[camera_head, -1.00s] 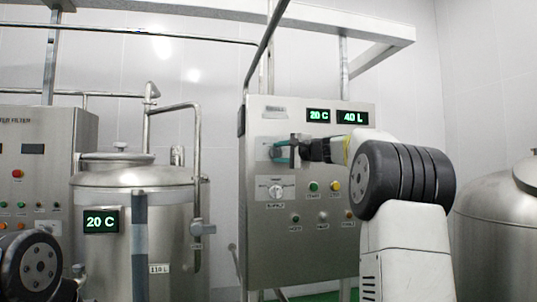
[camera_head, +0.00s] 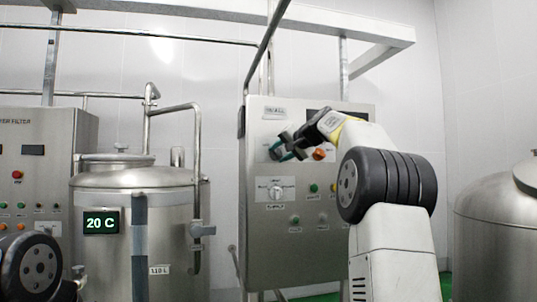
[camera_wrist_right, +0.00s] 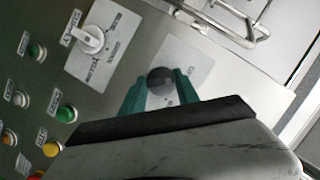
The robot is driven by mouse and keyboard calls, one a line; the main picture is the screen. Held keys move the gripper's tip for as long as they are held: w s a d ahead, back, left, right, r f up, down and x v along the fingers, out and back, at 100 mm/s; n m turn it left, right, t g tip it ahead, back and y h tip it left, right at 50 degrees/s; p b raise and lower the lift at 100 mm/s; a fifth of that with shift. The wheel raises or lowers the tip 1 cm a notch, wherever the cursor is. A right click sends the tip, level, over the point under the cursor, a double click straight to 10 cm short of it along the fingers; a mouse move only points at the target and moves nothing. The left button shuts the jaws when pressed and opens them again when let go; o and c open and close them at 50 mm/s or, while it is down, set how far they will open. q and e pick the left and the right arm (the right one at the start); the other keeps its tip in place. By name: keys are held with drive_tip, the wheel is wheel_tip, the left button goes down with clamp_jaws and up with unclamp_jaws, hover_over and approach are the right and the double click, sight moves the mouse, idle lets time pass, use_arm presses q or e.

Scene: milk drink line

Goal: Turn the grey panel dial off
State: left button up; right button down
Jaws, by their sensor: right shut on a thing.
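The grey panel dial (camera_wrist_right: 161,80) is a dark round knob on a pale plate, seen between the teal fingertips of my right gripper (camera_wrist_right: 160,92) in the right wrist view. The gripper is shut on the dial, and its fingers cover the dial's sides. In the head view my right gripper (camera_head: 283,149) reaches the upper left of the steel panel (camera_head: 262,228), with its wrist tilted up to the right. The dial is mostly hidden there. The panel's display window (camera_head: 325,113) is dark. My left gripper is not in view.
A white selector knob (camera_head: 276,192) sits below the dial; it also shows in the wrist view (camera_wrist_right: 88,39). Green buttons (camera_head: 314,188) and an orange one (camera_head: 319,154) are nearby. A steel tank (camera_head: 172,240) stands left, another (camera_head: 495,235) right.

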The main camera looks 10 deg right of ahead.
drive_tip(key=shift+a+n, duration=0.1)
drive_tip(key=shift+n, duration=0.2)
drive_tip(key=c, duration=0.9)
unclamp_jaws()
drive_tip(key=v, duration=0.7)
drive_tip(key=shift+s, duration=0.3)
drive_tip(key=shift+r, duration=0.1)
drive_tip(key=s+a+f+n+g+h, duration=0.1)
drive_tip(key=s+a+f+n+g, duration=0.2)
drive_tip(key=s+f, duration=1.5)
drive_tip(key=s+a+f+n+g+h, duration=0.1)
drive_tip(key=s+a+f+n+g, duration=0.2)
drive_tip(key=s+f, duration=1.5)
drive_tip(key=a+f+g, duration=0.1)
drive_tip(key=a+g, duration=0.1)
drive_tip(key=a, duration=0.2)
drive_tip(key=shift+s+a+f+h, duration=0.2)
drive_tip(key=shift+s+h, duration=0.1)
drive_tip(key=shift+s, duration=0.05)
